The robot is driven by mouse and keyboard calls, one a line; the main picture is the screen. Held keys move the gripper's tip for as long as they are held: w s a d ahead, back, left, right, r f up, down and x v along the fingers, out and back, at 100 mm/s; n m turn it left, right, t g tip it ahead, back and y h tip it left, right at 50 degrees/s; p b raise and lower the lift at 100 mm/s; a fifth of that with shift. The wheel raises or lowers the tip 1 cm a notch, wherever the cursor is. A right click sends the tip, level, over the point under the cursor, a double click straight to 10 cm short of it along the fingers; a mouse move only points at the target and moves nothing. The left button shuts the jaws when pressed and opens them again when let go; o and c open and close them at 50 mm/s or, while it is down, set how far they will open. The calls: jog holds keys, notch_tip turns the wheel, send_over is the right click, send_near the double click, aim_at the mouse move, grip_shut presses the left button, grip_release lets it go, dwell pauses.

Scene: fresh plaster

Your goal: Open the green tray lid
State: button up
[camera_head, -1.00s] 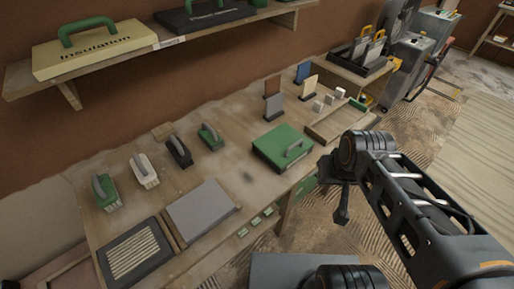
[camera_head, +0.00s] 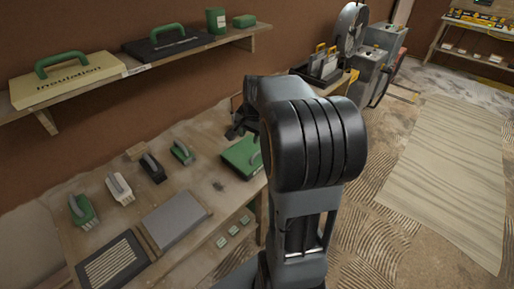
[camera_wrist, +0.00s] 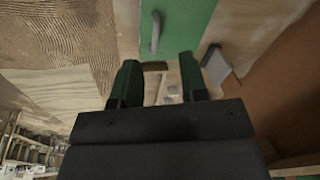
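The green tray lid (camera_head: 238,158) lies on the workbench and looks closed. My arm hides its right part in the head view. In the wrist view the lid (camera_wrist: 190,25) shows at the top centre, with its grey bar handle (camera_wrist: 155,32) standing on it. My gripper (camera_wrist: 160,72) is open, its two dark green fingers apart with nothing between them. The handle is ahead of the fingertips and apart from them. In the head view my gripper (camera_head: 238,124) is above the bench near the lid, partly hidden by my arm.
On the workbench are a grey slab (camera_head: 176,219), a black-framed grille (camera_head: 110,264) and several handled brushes, including a green one (camera_head: 182,152). A wall shelf (camera_head: 75,103) above holds an insulation case (camera_head: 68,78) and a black case (camera_head: 168,44). Open floor lies to the right.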

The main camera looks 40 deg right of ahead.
aim_at(259, 152)
jog(key=w+d+f+m, duration=0.2)
jog(key=d+m, duration=0.2)
jog(key=d, duration=0.3)
jog(key=p+x, duration=0.1)
jog(key=x, duration=1.2)
jog(key=shift+s+d+f+p, duration=0.1)
jog(key=shift+f+p, duration=0.15)
jog(key=shift+p, duration=0.1)
grip_shut()
